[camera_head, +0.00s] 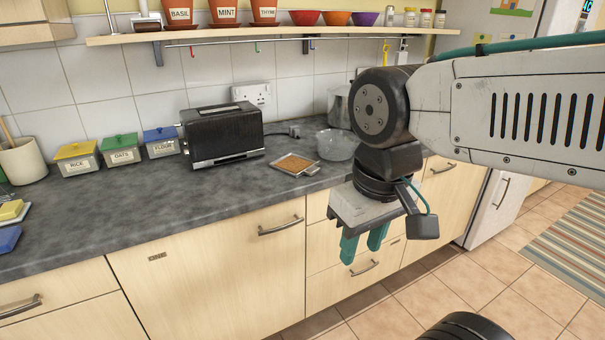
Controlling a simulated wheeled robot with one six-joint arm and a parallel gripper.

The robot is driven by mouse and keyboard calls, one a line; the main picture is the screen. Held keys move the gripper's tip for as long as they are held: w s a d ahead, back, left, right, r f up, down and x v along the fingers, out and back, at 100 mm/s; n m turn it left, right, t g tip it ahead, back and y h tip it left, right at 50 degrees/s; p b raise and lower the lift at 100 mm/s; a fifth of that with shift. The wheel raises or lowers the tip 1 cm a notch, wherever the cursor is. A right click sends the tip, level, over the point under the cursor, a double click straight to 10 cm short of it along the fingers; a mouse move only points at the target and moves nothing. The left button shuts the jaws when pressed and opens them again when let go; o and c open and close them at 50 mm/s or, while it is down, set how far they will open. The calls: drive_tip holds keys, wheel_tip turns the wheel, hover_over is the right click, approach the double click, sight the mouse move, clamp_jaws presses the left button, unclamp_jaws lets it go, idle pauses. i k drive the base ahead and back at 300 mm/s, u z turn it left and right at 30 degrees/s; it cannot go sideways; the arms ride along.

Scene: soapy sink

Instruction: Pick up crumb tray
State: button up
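The crumb tray (294,164) is a small, shallow metal tray holding brown crumbs. It lies flat on the dark worktop, just right of the black toaster (222,134), with a short tab toward the front edge. My gripper (363,247) hangs in front of the counter, to the right of and lower in the picture than the tray. Its two green fingers point down, with a gap between them and nothing held. It is apart from the tray.
A clear bowl (337,145) stands close right of the tray. Storage boxes (121,150) stand left of the toaster. A shelf with herb pots (223,12) and bowls runs above. The worktop (130,210) in front of the toaster is clear. Drawer handles (281,226) stick out below.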

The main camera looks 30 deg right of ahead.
sight(296, 165)
drive_tip(key=u, duration=0.65)
drive_tip(key=i, duration=1.4)
drive_tip(key=z, duration=0.85)
